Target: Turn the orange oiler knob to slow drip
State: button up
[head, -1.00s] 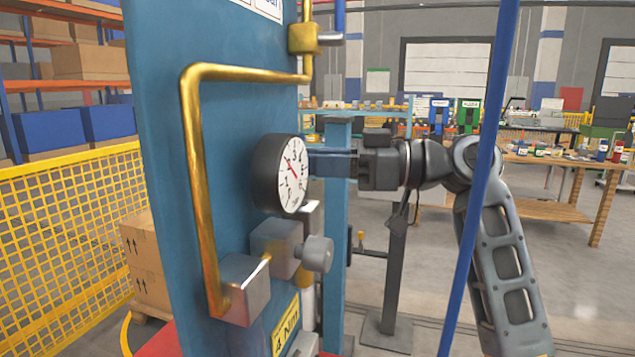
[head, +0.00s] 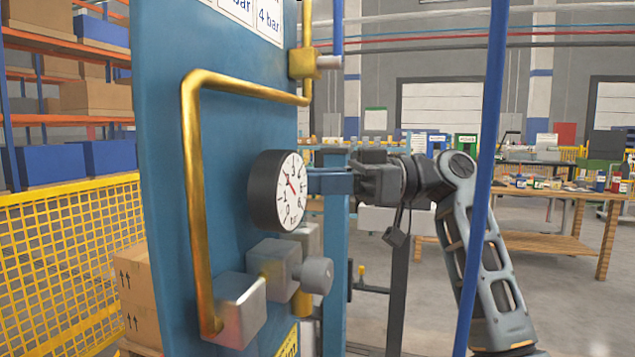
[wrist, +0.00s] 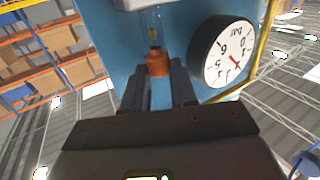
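The orange oiler knob (wrist: 158,64) shows in the wrist view, just below a clear glass oiler bowl (wrist: 154,28). My gripper (wrist: 159,72) has its two dark fingers apart, one on each side of the knob at their tips. I cannot tell whether either finger touches it. Blue panel shows in the gap between the fingers. In the head view, my gripper (head: 328,181) reaches in from the right behind the pressure gauge (head: 278,190). The knob and the fingertips are hidden there.
The gauge (wrist: 222,52) is close to the right finger in the wrist view. A brass pipe (head: 193,200) runs down the blue panel (head: 160,130) to a metal block (head: 240,310). A grey knob (head: 316,275) sits below the gauge. A blue pole (head: 485,180) stands in front of my arm.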

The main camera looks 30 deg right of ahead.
jog(key=shift+o, duration=1)
jog(key=b+v, duration=0.1)
jog(key=v, duration=0.7)
jog(key=shift+r, duration=0.1)
